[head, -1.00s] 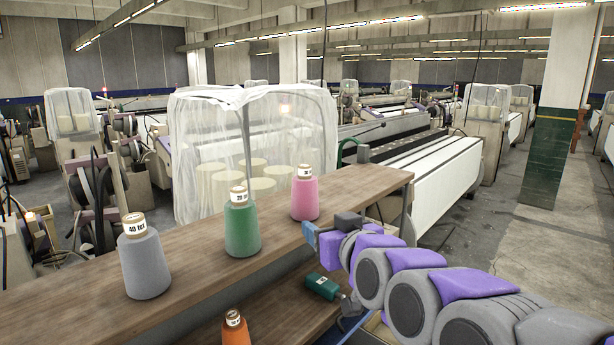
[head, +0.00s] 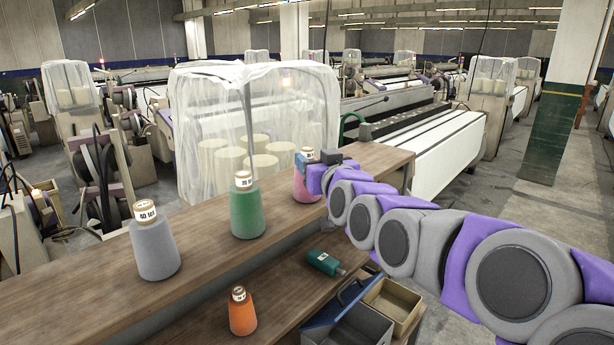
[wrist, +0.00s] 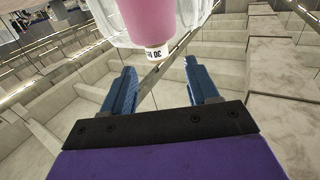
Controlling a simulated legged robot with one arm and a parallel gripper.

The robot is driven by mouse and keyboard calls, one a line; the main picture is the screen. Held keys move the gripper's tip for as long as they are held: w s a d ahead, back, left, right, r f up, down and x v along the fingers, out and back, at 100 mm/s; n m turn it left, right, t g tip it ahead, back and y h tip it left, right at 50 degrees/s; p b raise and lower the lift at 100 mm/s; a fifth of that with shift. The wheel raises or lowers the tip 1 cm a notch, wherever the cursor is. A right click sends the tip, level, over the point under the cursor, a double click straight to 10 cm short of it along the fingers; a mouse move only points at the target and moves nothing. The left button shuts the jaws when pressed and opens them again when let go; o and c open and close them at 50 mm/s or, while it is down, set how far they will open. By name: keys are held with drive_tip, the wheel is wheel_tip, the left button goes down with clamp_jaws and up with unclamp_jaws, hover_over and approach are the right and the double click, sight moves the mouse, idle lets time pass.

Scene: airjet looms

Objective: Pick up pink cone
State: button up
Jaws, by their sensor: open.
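The pink cone (head: 304,186) stands upright on the wooden shelf top, to the right of the green cone (head: 246,211). My gripper (head: 310,165) overlaps its right side in the head view, so the cone is partly hidden. In the wrist view the pink cone (wrist: 161,22) shows at the top, with its white labelled tip pointing down in the picture. The two blue fingers of my gripper (wrist: 160,85) are apart and empty. The cone's tip lies just beyond the fingertips, roughly centred between them.
A grey cone (head: 155,245) stands on the shelf top (head: 200,240) at left. An orange cone (head: 242,315) and a green bottle-like item (head: 324,262) are on the lower shelf. Bins (head: 390,302) sit at lower right. A plastic-covered loom stands behind.

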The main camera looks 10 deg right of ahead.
sight(309, 152)
drive_tip(key=shift+w+a+p, duration=0.2)
drive_tip(key=shift+w+p, duration=0.3)
drive_tip(key=shift+w, duration=1.3)
drive_tip(key=shift+w+a+p, duration=0.15)
drive_tip(key=shift+w+p, duration=0.35)
drive_tip(key=shift+w, duration=1.25)
drive_tip(key=shift+s, duration=0.15)
clamp_jaws()
